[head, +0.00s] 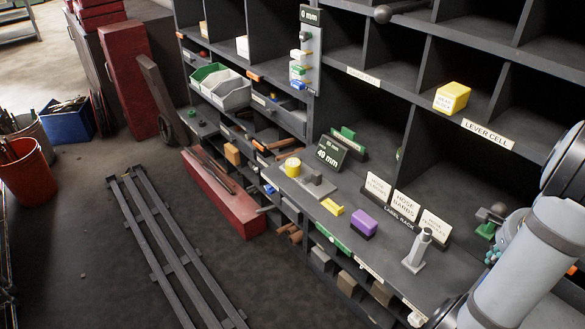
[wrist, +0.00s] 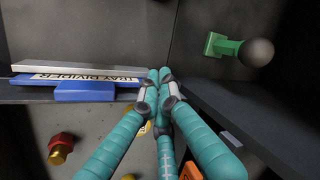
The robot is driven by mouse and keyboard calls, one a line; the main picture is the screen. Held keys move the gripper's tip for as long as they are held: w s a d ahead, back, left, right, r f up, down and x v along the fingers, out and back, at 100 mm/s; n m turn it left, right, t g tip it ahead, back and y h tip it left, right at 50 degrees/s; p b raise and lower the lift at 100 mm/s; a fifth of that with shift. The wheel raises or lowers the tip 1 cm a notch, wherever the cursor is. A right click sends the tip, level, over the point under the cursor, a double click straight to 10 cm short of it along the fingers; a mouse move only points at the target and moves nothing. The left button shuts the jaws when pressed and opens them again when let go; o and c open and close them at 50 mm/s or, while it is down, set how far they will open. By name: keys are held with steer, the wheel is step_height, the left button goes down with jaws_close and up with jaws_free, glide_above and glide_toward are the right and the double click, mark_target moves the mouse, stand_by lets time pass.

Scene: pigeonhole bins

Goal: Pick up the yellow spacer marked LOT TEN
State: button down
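Several yellow things show in the head view, and I cannot read LOT TEN on any. A yellow block (head: 452,97) with a pale label sits on the upper shelf edge, its lettering too small to read surely. A short yellow cylinder (head: 292,167) stands on the lower ledge, left of centre. A small flat yellow piece (head: 332,207) lies nearer the front. In the wrist view my gripper's teal fingers (wrist: 160,75) come together at their tips, with nothing seen between them. In the head view my arm mostly hides the gripper at the right edge.
A purple block (head: 364,222), label rack (head: 400,208) and grey upright piece (head: 417,250) stand on the ledge. Bin walls bound the space.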

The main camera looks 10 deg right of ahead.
steer(key=c, duration=1)
jaws_free()
